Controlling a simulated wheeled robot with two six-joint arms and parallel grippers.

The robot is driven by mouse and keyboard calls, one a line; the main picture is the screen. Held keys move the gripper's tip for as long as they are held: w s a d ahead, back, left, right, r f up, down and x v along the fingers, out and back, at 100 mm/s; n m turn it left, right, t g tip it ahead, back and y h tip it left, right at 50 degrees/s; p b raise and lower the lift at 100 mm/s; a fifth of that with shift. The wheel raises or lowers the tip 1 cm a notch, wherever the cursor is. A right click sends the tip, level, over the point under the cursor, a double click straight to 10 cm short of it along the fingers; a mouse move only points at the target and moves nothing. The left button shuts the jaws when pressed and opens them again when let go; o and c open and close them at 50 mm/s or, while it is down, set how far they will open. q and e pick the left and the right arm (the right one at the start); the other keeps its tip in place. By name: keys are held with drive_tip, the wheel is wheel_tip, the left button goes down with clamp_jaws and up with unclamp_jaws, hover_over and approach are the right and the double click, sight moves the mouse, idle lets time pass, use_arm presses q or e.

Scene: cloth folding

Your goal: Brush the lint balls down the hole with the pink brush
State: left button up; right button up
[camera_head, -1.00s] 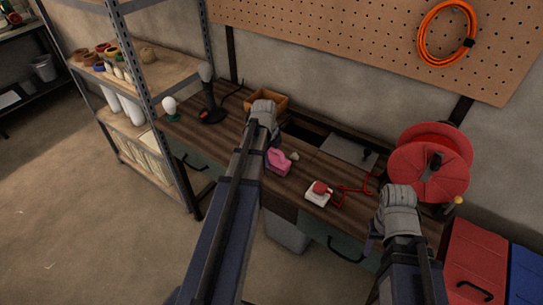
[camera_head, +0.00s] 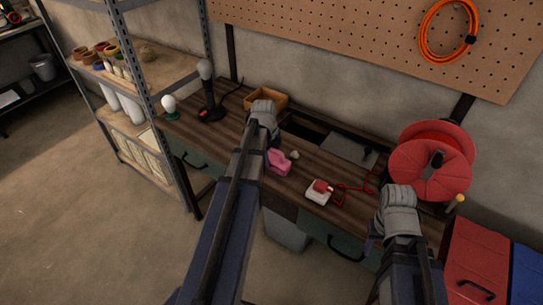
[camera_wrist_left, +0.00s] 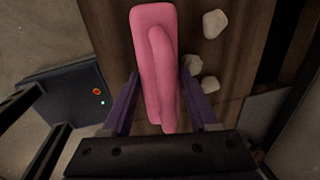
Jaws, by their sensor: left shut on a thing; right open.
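The pink brush (camera_head: 279,161) is in my left gripper (camera_head: 272,146), low over or touching the wooden bench; I cannot tell which. The left wrist view shows the pink brush (camera_wrist_left: 155,60) between the two purple fingers of the left gripper (camera_wrist_left: 165,98). Pale lint balls lie on the wood right of the brush in that view: one far (camera_wrist_left: 215,23), one nearer (camera_wrist_left: 192,64) and one nearest (camera_wrist_left: 209,86). A lint ball (camera_head: 294,155) also shows in the head view. A dark opening (camera_head: 305,134) lies behind it. My right gripper (camera_head: 371,242) is open and empty, right of the bench front.
A red and white item (camera_head: 319,191) and red wire-like pieces (camera_head: 358,188) lie on the bench (camera_head: 325,168). A grey plate (camera_head: 348,150), wooden box (camera_head: 268,98), black stand (camera_head: 210,108) and red reel (camera_head: 432,165) stand around. Shelving (camera_head: 150,80) is at left.

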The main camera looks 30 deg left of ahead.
use_arm(q)
drive_tip(key=shift+r, duration=0.1)
idle(0.5)
drive_tip(key=shift+w, duration=0.1)
drive_tip(key=w+d, duration=0.2)
drive_tip(key=w, duration=1.8)
idle(1.3)
idle(0.8)
drive_tip(key=s+r+p, duration=0.5)
drive_tip(key=r+p, duration=0.3)
drive_tip(key=shift+a, duration=0.2)
drive_tip(key=shift+w, duration=0.1)
idle(1.2)
